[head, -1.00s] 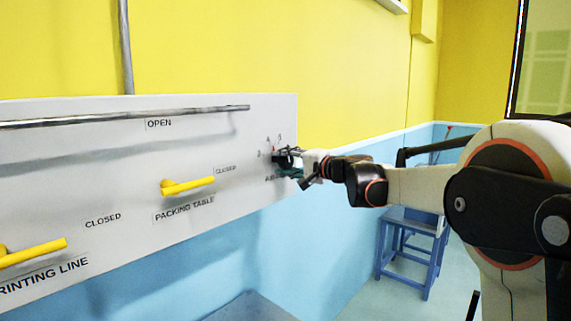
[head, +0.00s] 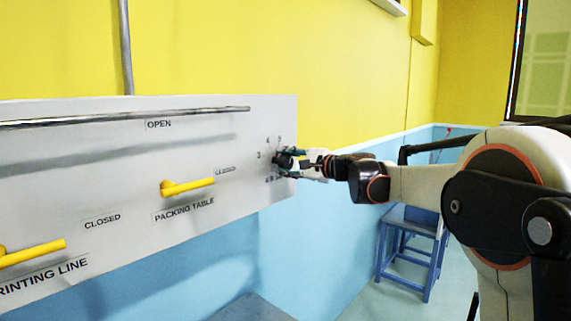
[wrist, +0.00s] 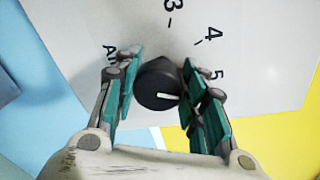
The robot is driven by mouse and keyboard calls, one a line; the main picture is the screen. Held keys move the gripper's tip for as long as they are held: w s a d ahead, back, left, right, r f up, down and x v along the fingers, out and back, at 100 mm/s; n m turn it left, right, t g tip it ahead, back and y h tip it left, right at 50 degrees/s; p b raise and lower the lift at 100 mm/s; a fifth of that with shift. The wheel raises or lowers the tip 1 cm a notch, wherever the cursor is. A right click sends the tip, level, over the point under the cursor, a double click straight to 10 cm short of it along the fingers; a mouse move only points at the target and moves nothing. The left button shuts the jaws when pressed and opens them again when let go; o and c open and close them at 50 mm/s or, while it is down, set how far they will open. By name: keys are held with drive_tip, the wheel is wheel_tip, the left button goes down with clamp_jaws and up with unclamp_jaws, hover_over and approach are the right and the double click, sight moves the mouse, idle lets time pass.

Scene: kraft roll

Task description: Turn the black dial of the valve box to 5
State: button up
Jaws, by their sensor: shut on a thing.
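The black dial (wrist: 154,80) sits between the teal fingers of my gripper (wrist: 160,86) in the wrist view. The gripper is shut on it, one finger on each side. The dial's white pointer line (wrist: 168,96) points right, roughly towards the side of the printed 5 (wrist: 217,75); the right finger hides the tick there, so exact alignment cannot be told. The 4 (wrist: 211,34) and 3 are further round. In the head view the dial (head: 280,160) is small and dark, with my gripper (head: 289,160) around it at the right end of the valve box (head: 110,185).
Two yellow levers, the packing table one (head: 190,187) and the printing line one (head: 35,253), stick out left of the dial. A metal rail (head: 120,114) runs along the box's upper part. A blue stool (head: 412,245) stands below my arm.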

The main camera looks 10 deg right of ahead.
idle(0.4)
drive_tip(key=o, duration=1.1)
drive_tip(key=shift+s+d, duration=0.1)
drive_tip(key=shift+d, duration=0.05)
drive_tip(key=v, duration=1.1)
drive_tip(key=shift+s+d, duration=0.2)
drive_tip(key=shift+s, duration=0.1)
